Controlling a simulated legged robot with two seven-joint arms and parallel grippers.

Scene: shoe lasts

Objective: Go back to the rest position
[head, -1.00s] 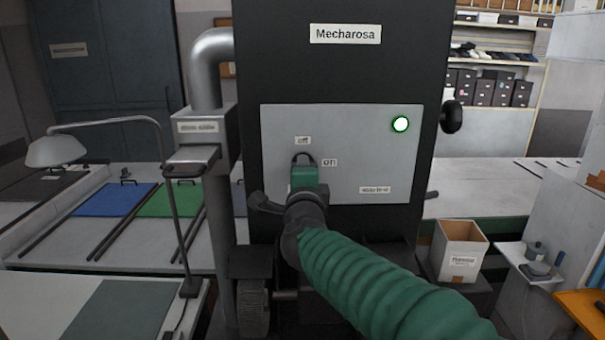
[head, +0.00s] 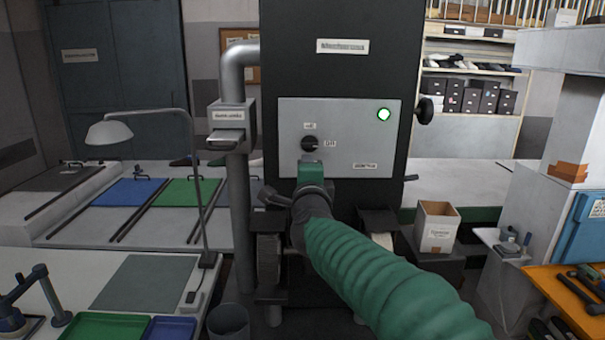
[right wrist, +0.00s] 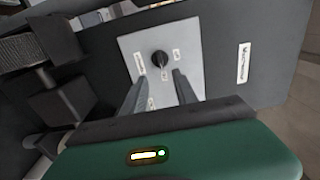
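The black machine (head: 335,75) stands upright in front of me with a light grey panel (head: 350,130). A round black switch knob (head: 311,144) sits on the panel between small labels, and a round lamp (head: 384,114) glows green-white. My right gripper (head: 312,165) is just below the knob in the head view, its fingers hidden behind its green body. In the right wrist view its two fingers (right wrist: 158,88) are apart and empty, and the knob (right wrist: 160,60) shows beyond them, not touched. My left gripper is not in view.
A white box (head: 437,228) stands right of the machine. A bench with a lamp (head: 110,132) and trays (head: 105,326) is at the left. An orange table with tools (head: 565,290) and a grey machine (head: 555,150) are at the right. A bin (head: 228,321) stands below.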

